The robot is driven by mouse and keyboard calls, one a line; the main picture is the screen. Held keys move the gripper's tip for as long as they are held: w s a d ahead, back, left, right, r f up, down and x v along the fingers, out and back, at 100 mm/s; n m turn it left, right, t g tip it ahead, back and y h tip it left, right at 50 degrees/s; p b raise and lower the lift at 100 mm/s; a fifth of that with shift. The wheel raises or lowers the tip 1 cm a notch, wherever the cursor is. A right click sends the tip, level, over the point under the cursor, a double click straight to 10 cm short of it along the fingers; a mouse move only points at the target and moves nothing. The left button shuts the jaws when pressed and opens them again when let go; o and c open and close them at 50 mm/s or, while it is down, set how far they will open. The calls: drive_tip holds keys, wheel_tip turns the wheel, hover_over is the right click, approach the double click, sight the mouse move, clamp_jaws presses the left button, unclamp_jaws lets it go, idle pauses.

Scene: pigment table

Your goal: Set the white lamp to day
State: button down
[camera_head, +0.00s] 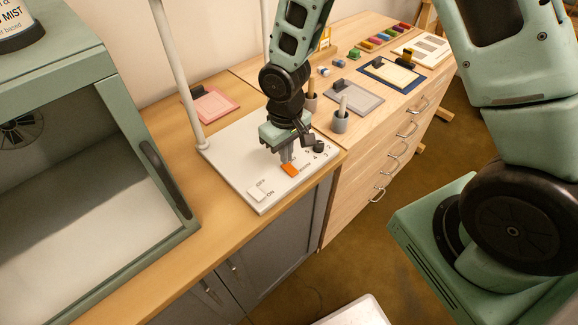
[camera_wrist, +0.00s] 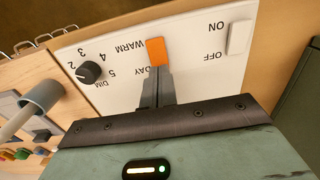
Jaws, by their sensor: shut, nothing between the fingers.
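The white lamp's pole (camera_head: 177,75) rises from its flat white base (camera_head: 232,160) on the wooden counter. An orange switch (camera_head: 290,170) sits on the base; the wrist view shows this orange piece (camera_wrist: 156,51) beside the WARM label, with DAY printed nearer my gripper. My gripper (camera_head: 287,157) points down at the base, its fingers shut and empty. In the wrist view the fingertips (camera_wrist: 156,71) are right at the switch's near edge; I cannot tell whether they touch it.
A white ON/OFF rocker (camera_wrist: 239,37) and a black DIM knob (camera_wrist: 90,72) flank the switch. A green cabinet (camera_head: 75,85) stands left. A pink board (camera_head: 210,104) lies behind the pole.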

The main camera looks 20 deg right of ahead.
drive_tip(key=shift+f+b, duration=0.65)
drive_tip(key=shift+f, duration=0.25)
drive_tip(key=shift+r, duration=0.2)
drive_tip(key=shift+r+p, duration=2.95)
drive_tip(key=shift+r, duration=0.5)
drive_tip(key=s+a+r+n+b, duration=0.2)
drive_tip(key=s+r, duration=0.4)
drive_tip(key=s, duration=0.4)
drive_tip(key=s+a+r+n+b, duration=0.2)
drive_tip(key=s+r, duration=0.4)
drive_tip(key=s, duration=0.4)
drive_tip(key=shift+a+r+y+b, duration=0.3)
drive_tip(key=shift+a+r+b, duration=0.15)
drive_tip(key=shift+a, duration=0.7)
